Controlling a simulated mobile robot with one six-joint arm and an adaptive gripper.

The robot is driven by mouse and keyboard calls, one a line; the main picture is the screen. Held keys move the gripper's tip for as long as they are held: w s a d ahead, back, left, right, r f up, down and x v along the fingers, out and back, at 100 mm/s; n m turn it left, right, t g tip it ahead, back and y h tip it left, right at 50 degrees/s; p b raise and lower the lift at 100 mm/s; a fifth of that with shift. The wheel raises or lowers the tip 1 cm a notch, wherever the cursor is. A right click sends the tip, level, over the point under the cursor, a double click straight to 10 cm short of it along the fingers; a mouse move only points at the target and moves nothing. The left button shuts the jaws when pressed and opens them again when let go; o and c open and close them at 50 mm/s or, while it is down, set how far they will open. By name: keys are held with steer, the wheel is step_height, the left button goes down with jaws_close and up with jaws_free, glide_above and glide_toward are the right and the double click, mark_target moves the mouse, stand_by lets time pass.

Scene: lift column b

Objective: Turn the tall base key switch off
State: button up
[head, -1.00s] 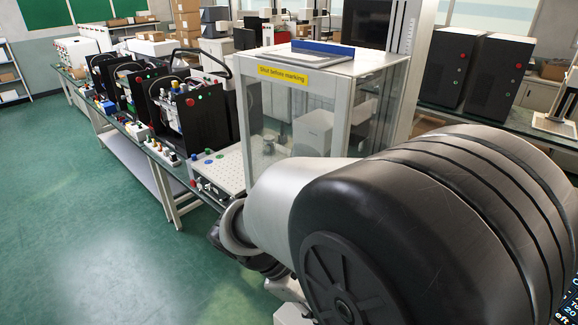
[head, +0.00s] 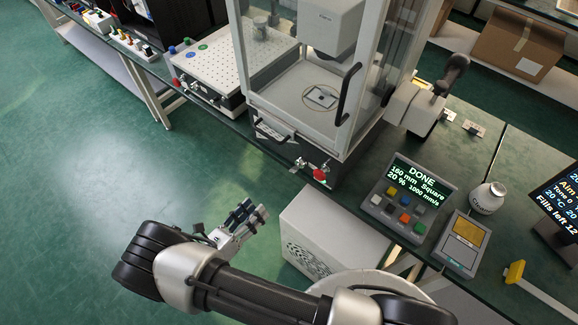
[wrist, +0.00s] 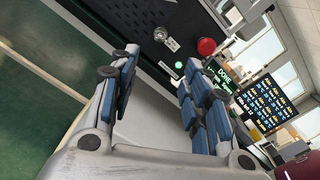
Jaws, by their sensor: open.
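The tall glass-walled machine stands on a black base (head: 335,186) at the bench's front edge. On the base's front is a silver key switch (head: 300,163), left of a red button (head: 320,174). In the wrist view the key switch (wrist: 166,39) stands out from the dark panel, with the red button (wrist: 206,47) to its right and a lit green lamp (wrist: 179,65) below. The key's exact angle is too small to tell. My gripper (head: 250,212) is open and empty, below and left of the switch, in front of the bench. Its blue-padded fingers (wrist: 158,78) are apart, clear of the panel.
A control box with a lit "DONE" display (head: 415,190) and coloured keys stands right of the machine. A white box (head: 325,238) is below the bench edge. The floor at left is clear.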

mark_target(291, 172)
steer(key=b+x, duration=0.1)
steer(key=x, duration=1.6)
steer(key=shift+d+r, duration=0.1)
steer(key=shift+d, duration=0.1)
steer(key=shift+c, duration=0.5)
